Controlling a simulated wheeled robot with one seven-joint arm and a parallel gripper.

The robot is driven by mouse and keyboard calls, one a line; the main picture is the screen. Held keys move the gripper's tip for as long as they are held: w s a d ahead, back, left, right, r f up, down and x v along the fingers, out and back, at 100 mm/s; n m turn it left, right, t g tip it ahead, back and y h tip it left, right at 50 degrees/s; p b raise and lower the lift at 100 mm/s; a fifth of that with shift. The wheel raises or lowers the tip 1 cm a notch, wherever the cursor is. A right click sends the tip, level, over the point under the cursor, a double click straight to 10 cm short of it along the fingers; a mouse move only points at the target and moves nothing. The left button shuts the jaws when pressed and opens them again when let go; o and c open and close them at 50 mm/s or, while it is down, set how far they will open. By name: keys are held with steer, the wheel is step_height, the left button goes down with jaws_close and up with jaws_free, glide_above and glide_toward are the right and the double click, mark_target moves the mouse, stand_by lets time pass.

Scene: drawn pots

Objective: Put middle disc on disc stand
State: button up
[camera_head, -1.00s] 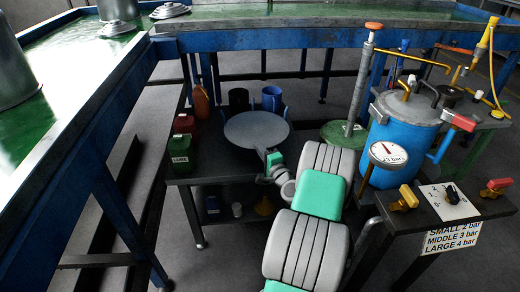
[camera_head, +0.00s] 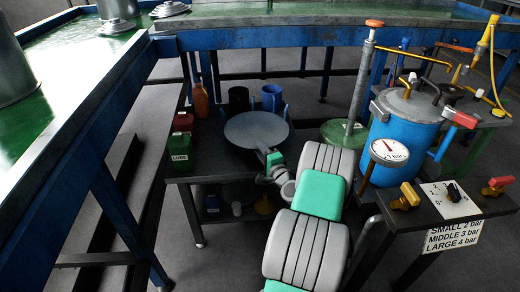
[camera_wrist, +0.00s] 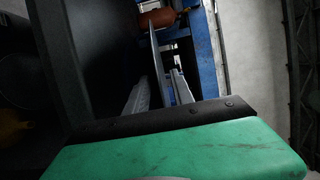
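A round grey disc (camera_head: 256,130) lies roughly level above the low dark table, with blue upright prongs (camera_head: 286,112) of what looks like the disc stand around its far rim. My gripper (camera_head: 268,155) is at the disc's near right rim. In the wrist view the disc (camera_wrist: 154,50) shows edge-on as a thin grey strip between the two fingers of my gripper (camera_wrist: 160,92). Dark gaps show on both sides of the strip, so the fingers look open around the rim. The stand's lower part is hidden under the disc, and I cannot tell whether the disc rests fully on it.
Green and red cans (camera_head: 181,152) and an orange bottle (camera_head: 200,99) stand left of the disc. Black and blue cups (camera_head: 239,99) stand behind it. A green round lid (camera_head: 343,133), a blue pressure pot (camera_head: 405,135) and a gauge (camera_head: 389,151) are to the right.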

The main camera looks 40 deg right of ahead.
steer(key=shift+s+f, duration=0.1)
steer(key=shift+s, duration=0.05)
steer(key=p+v, duration=0.1)
steer(key=v, duration=0.6)
steer(key=shift+s, duration=0.25)
steer(key=shift+a, duration=0.1)
